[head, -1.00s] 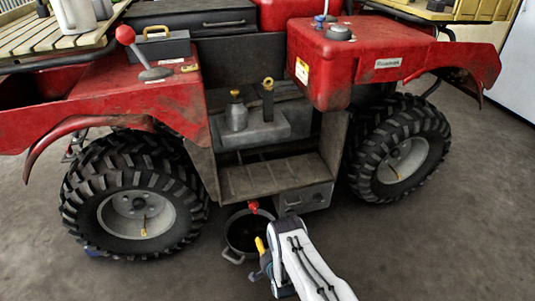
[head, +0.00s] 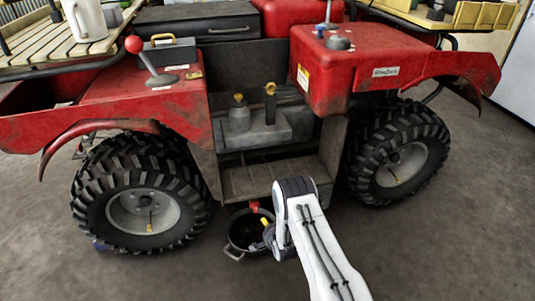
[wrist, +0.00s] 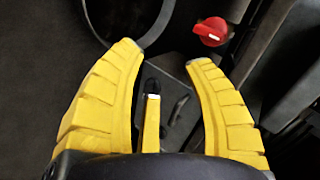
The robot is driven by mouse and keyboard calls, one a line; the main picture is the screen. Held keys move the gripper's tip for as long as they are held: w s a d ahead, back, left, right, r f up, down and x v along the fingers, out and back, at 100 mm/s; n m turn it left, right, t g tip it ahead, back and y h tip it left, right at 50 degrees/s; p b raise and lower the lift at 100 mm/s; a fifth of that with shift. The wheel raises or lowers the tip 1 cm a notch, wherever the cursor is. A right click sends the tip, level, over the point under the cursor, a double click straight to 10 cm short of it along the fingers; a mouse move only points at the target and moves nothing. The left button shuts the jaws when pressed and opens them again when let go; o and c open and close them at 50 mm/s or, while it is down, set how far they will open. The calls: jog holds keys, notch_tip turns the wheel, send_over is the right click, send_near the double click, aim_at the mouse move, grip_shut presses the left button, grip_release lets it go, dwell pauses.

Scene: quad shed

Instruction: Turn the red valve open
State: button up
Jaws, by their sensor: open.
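The red valve (head: 254,206) is small and sits low under the quad's footwell, just above a dark pan (head: 233,255). In the wrist view the red valve (wrist: 211,31) has a white mark on its handle. It lies at the top, beyond the right fingertip and apart from it. My gripper (wrist: 163,54) has yellow fingers spread wide, with nothing gripped. In the head view my gripper (head: 268,230) is mostly hidden by my arm, with a yellow finger showing just below and right of the valve. A yellow bar with a white and black tip shows between the fingers.
The red quad (head: 330,70) stands behind, with a front-left tyre (head: 95,185) and a right tyre (head: 400,140) either side. The metal footwell step (head: 245,180) overhangs the valve area. The pan's rim (wrist: 150,40) curves at the wrist view's top left. The foreground floor is clear.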

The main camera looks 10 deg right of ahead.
jog(key=w+r+t+p, duration=0.1)
jog(key=w+r+p, duration=0.3)
jog(key=r, duration=1)
jog(key=w+r+t+p, duration=0.2)
jog(key=w+r+p, duration=0.2)
jog(key=r, duration=1.1)
jog(key=shift+d, duration=0.25)
jog(key=s+r+n+g+p, duration=0.15)
jog(key=s+r+p, duration=0.3)
jog(key=r, duration=0.55)
jog(key=s+r+n+g+p, duration=0.15)
jog(key=s+r+p, duration=0.3)
jog(key=r, duration=0.65)
jog(key=s+r+n+g+p, duration=0.15)
jog(key=s+r+p, duration=0.35)
jog(key=r, duration=0.5)
jog(key=s+r+n+g+p, duration=0.2)
jog(key=s+r+p, duration=0.6)
jog(key=s, duration=0.8)
jog(key=s+r+n+g+p, duration=0.3)
jog(key=s+r+n+p, duration=0.3)
jog(key=s+r, duration=0.6)
jog(key=s+p, duration=0.1)
jog(key=s, duration=0.3)
jog(key=shift+s+r+p, duration=0.15)
jog(key=shift+p, duration=0.2)
